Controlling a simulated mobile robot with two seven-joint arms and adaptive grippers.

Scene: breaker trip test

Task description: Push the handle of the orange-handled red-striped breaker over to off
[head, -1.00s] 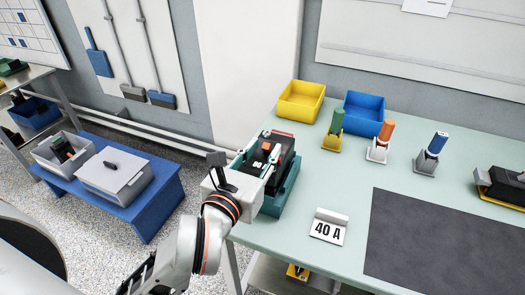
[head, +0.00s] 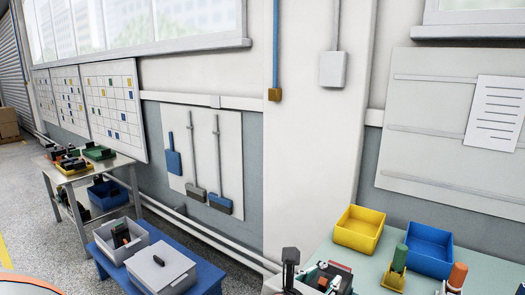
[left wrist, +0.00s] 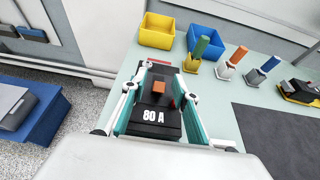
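The breaker (left wrist: 155,112) is a black block marked 80 A with an orange handle (left wrist: 158,87) and a red stripe at its far end. A smaller orange-red part shows right of the handle. In the head view the breaker (head: 335,270) is partly cut off at the bottom edge. My left gripper (left wrist: 162,76) is over the breaker, its fingers apart on either side with nothing between them held; contact cannot be told. Part of it shows in the head view (head: 291,270). My right gripper is out of view.
A yellow bin (head: 359,228) and a blue bin (head: 428,248) stand behind the breaker. Green, orange and blue-handled items stand to the right, beside a dark mat (left wrist: 275,125). A blue low table (head: 205,275) with grey boxes is at the left.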

